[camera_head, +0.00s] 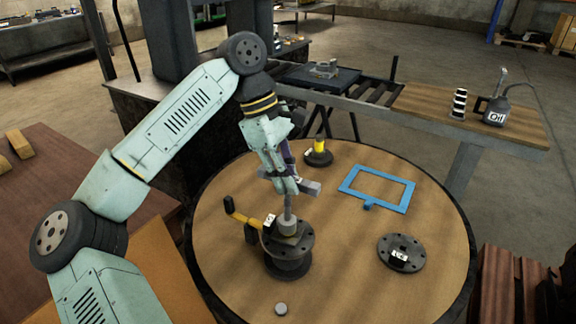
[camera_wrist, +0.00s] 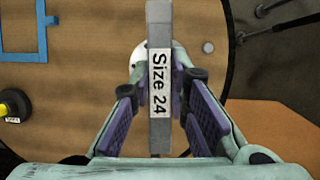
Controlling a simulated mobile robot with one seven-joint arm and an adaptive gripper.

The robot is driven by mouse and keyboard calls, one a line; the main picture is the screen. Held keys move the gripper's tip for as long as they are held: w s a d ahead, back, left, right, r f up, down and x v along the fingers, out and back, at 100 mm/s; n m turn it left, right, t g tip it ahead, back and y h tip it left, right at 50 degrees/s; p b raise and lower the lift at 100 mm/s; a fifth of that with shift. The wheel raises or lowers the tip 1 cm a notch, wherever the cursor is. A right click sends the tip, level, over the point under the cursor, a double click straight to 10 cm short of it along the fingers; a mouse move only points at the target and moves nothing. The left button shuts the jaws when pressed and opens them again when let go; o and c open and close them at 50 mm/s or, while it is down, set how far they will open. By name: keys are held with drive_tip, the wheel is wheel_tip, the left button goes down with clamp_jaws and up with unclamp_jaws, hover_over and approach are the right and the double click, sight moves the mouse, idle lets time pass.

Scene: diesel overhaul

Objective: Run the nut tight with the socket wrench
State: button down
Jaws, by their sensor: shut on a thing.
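My gripper (camera_head: 285,186) is shut on the socket wrench (camera_head: 308,187). In the wrist view the wrench is a grey bar (camera_wrist: 160,140) labelled "Size 24" between the purple finger pads (camera_wrist: 163,118). Its shaft points down in the head view, and the grey socket (camera_head: 289,224) is at the top of a dark flanged fixture (camera_head: 288,262) on the round table. No nut shows there; the socket may cover it. I cannot tell how far the socket is seated. A yellow-orange handled part (camera_head: 243,217) with a white tag sits against the fixture's left side.
The round wooden table (camera_head: 345,275) also carries a blue rectangular frame (camera_head: 404,207), a dark flanged disc (camera_head: 402,262), a yellow-topped part (camera_head: 319,152) and a small grey round piece (camera_head: 281,309). An oil can (camera_head: 497,110) stands on the bench behind.

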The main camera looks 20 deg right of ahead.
drive_tip(key=m, duration=0.1)
drive_tip(key=m+y+p, duration=0.1)
drive_tip(key=m, duration=0.1)
drive_tip(key=shift+r+g, duration=0.2)
drive_tip(key=shift+g, duration=0.1)
drive_tip(key=shift+f+m, duration=0.2)
drive_tip(key=shift+m, duration=0.3)
